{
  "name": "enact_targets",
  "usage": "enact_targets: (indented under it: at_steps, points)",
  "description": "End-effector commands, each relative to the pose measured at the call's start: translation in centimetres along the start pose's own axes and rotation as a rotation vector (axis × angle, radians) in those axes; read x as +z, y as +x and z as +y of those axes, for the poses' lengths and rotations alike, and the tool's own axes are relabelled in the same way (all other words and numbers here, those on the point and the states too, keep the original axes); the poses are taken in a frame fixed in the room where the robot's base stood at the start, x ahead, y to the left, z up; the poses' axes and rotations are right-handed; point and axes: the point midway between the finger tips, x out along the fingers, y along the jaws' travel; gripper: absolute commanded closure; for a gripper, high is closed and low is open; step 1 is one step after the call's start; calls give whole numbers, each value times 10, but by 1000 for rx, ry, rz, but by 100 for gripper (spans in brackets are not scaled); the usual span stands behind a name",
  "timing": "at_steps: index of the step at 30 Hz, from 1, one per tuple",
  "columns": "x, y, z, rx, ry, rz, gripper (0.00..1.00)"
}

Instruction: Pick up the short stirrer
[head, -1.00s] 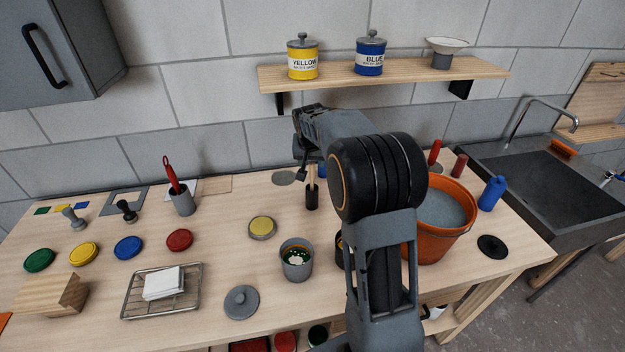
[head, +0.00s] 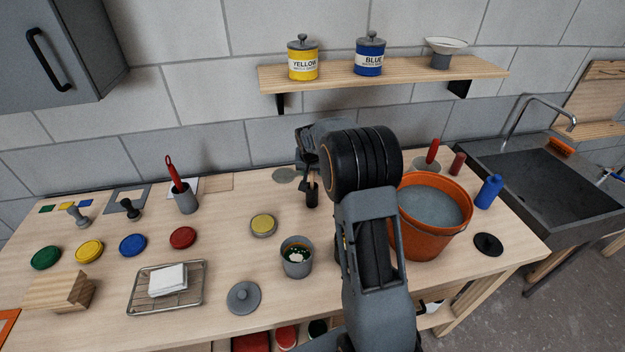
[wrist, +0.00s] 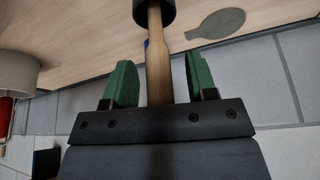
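A short wooden stick with a thick black lower part (head: 312,199), which looks like the short stirrer, stands upright at the back of the bench. In the wrist view its pale wooden shaft (wrist: 157,75) runs between the green fingers of my gripper (wrist: 158,66), with the black part (wrist: 154,10) beyond the fingertips. Bare gaps show on both sides of the shaft, so the fingers are open around it and not touching it. In the head view my gripper (head: 309,166) is at the stick's upper end, partly hidden by my arm.
An orange bucket (head: 441,245) stands right of my arm. A grey cup (head: 186,203) holds a red-handled tool. A flat grey paddle shape (wrist: 215,24) lies beside the stick.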

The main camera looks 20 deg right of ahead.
Motion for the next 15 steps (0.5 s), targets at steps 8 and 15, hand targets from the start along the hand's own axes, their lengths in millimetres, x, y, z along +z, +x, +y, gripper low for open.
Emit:
enact_targets:
  at_steps: [8,15]
  points:
    - [0,0,0,0,0,0,74]
    - [0,0,0,0,0,0,97]
